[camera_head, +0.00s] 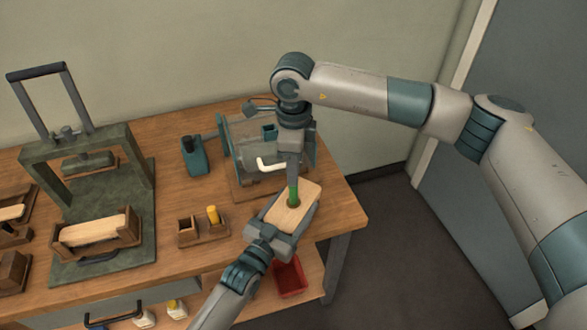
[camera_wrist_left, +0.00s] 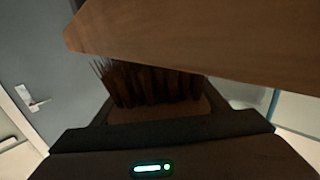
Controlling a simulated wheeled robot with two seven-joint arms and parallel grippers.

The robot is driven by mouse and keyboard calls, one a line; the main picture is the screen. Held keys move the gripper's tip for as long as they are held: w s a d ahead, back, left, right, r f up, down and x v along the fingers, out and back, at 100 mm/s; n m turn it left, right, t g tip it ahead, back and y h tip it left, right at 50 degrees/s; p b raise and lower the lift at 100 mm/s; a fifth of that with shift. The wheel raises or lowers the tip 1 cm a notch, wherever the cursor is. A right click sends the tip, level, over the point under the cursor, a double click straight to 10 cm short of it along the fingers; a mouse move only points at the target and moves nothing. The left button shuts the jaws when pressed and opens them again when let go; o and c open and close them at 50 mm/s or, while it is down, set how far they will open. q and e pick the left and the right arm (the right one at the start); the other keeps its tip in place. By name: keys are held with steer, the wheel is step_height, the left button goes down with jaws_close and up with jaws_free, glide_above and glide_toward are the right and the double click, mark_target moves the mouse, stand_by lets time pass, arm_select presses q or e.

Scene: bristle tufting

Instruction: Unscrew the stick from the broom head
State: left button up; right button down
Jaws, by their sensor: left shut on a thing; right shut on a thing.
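The broom head (camera_head: 300,203) is a pale wooden block near the table's right front edge. My left gripper (camera_head: 283,218) is shut on it from below left. In the left wrist view, dark bristles (camera_wrist_left: 150,84) hang from a wooden block (camera_wrist_left: 190,40). My right gripper (camera_head: 293,172) comes down from above and is shut on the stick. The stick's upper part is hidden by the gripper, and its joint with the block is too small to make out.
A grey-green machine with a white handle (camera_head: 272,164) stands just behind the grippers. A press frame (camera_head: 140,170) holding a wooden block stands at left. A small wooden holder with a yellow peg (camera_head: 212,214) is left of the broom head. A red bin (camera_head: 289,279) sits below the tabletop.

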steer(key=shift+r, duration=0.3)
stand_by(0.4)
steer(key=shift+r, duration=0.7)
steer(key=shift+r, duration=0.15)
arm_select(q)
steer(key=o, duration=2.2)
arm_select(e)
step_height(320, 180, up, 4)
steer(key=shift+f, duration=0.1)
arm_select(q)
steer(key=shift+b+v, duration=1.05)
steer(key=shift+v, duration=4.95)
arm_select(e)
steer(key=shift+f, duration=1.05)
